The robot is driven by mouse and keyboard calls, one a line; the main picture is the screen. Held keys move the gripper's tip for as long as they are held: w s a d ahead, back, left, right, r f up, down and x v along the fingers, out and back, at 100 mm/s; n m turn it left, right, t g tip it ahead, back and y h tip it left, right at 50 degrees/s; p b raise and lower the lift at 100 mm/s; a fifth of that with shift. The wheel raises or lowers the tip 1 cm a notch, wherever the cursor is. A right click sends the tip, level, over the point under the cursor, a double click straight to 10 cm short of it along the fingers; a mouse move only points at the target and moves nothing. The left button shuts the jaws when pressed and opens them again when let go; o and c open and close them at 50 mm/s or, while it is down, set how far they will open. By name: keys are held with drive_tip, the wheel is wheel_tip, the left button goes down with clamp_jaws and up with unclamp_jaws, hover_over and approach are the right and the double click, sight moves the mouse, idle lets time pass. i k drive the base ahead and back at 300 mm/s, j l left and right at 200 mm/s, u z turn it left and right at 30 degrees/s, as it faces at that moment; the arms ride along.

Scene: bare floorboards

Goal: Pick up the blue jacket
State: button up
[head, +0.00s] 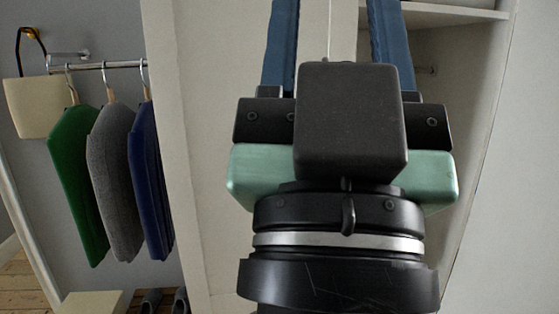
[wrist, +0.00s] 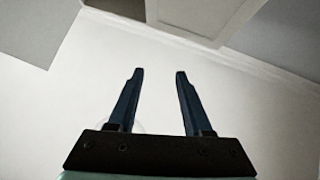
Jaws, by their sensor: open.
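The blue jacket (head: 150,180) hangs on a hanger at the right end of the rail, at the left of the head view. Its right side is cut off by the white panel beside it. My gripper (head: 338,30) is large in the middle of the head view, to the right of the jacket and apart from it, with the fingertips out of the frame. In the wrist view my gripper (wrist: 158,72) has its two blue fingers apart and nothing between them. The jacket does not show in the wrist view.
A grey jacket (head: 115,180) and a green jacket (head: 78,185) hang left of the blue one on the rail (head: 90,67). A cream bag (head: 35,107) hangs at far left. Shoes (head: 152,301) stand below. A white panel (head: 200,150) stands between the jackets and my gripper.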

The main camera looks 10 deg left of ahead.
sight(146, 169)
drive_tip(key=i+j+z, duration=0.15)
drive_tip(key=j, duration=0.4)
drive_tip(key=i+j+z, duration=0.1)
drive_tip(key=j, duration=0.5)
drive_tip(key=i+j+z, duration=0.15)
drive_tip(key=j, duration=0.45)
drive_tip(key=i+j+z, duration=0.1)
drive_tip(key=j, duration=0.55)
drive_tip(key=i+j+z, duration=0.15)
drive_tip(key=j, duration=0.45)
drive_tip(key=i+j, duration=0.15)
drive_tip(key=j, duration=0.25)
drive_tip(key=i+j, duration=0.1)
drive_tip(key=j, duration=0.3)
drive_tip(key=i+j, duration=0.15)
drive_tip(key=j, duration=0.25)
drive_tip(key=i+j, duration=0.1)
drive_tip(key=j, duration=0.3)
